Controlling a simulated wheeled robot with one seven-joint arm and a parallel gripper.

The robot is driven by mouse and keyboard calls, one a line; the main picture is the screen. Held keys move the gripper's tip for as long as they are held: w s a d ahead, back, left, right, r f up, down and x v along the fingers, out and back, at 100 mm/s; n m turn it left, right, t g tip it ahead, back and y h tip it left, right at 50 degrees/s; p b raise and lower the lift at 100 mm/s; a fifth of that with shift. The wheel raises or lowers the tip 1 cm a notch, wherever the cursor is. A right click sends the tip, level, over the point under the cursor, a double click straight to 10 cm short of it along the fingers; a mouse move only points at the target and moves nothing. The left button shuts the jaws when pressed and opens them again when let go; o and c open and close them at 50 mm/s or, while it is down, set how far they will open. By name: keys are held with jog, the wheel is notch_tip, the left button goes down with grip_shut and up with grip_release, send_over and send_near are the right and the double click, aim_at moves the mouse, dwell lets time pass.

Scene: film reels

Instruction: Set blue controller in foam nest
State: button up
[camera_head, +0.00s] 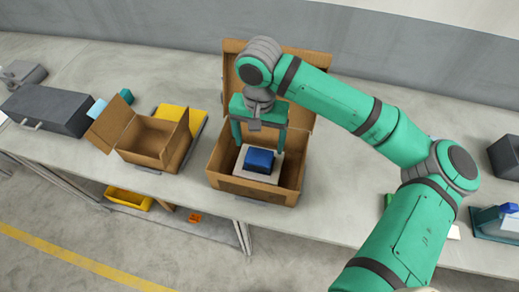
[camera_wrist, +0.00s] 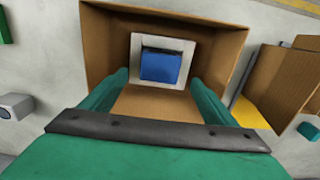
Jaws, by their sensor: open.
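The blue controller (camera_head: 259,161) sits on the pale foam nest (camera_head: 242,172) inside an open cardboard box (camera_head: 253,191) on the bench. In the wrist view the controller (camera_wrist: 160,66) lies within the square frame of the foam nest (camera_wrist: 188,47), with a dark gap along its upper edge. Whether it is fully seated cannot be told. My gripper (camera_head: 258,148) is open, pointing down into the box, its green fingers apart on either side. In the wrist view the fingers of my gripper (camera_wrist: 160,84) show nothing held between them.
The raised lid (camera_head: 241,75) stands behind the box. A smaller open carton (camera_head: 148,138) and a yellow item (camera_head: 180,119) stand to the left. A dark grey case (camera_head: 49,108) is farther left. The bench front (camera_head: 330,215) is clear right of the box.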

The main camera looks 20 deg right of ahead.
jog(key=shift+r, duration=1.95)
